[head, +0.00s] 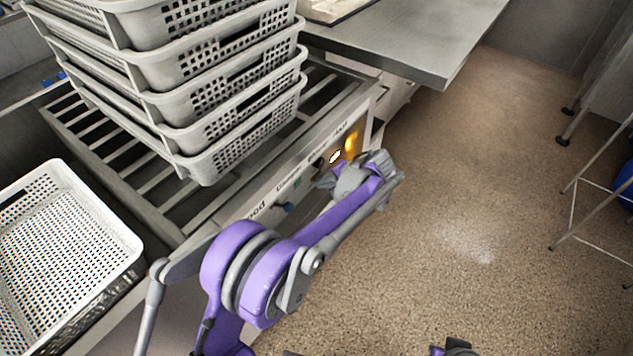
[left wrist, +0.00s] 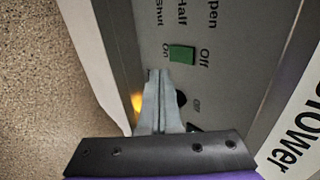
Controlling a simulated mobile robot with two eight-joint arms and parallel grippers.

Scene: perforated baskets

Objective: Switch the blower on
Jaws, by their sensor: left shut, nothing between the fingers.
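The control panel (head: 270,193) runs along the side of the roller conveyor. In the left wrist view, a large "Blower" label (left wrist: 291,130) is at the lower right. A green switch (left wrist: 182,54) sits between small "On" and "Off" words. A dark round control (left wrist: 181,98) beside a second "Off" is partly hidden by my fingers. My left gripper (left wrist: 159,75) is shut and empty, with its tips just below the green switch; I cannot tell whether they touch the panel. In the head view, my left gripper (head: 328,181) is at the panel's right part.
An orange light (head: 351,143) glows on the panel. Stacked perforated grey baskets (head: 205,137) stand on the rollers (head: 120,155). A white basket (head: 115,225) is at the left. A grey table (head: 420,35) is behind.

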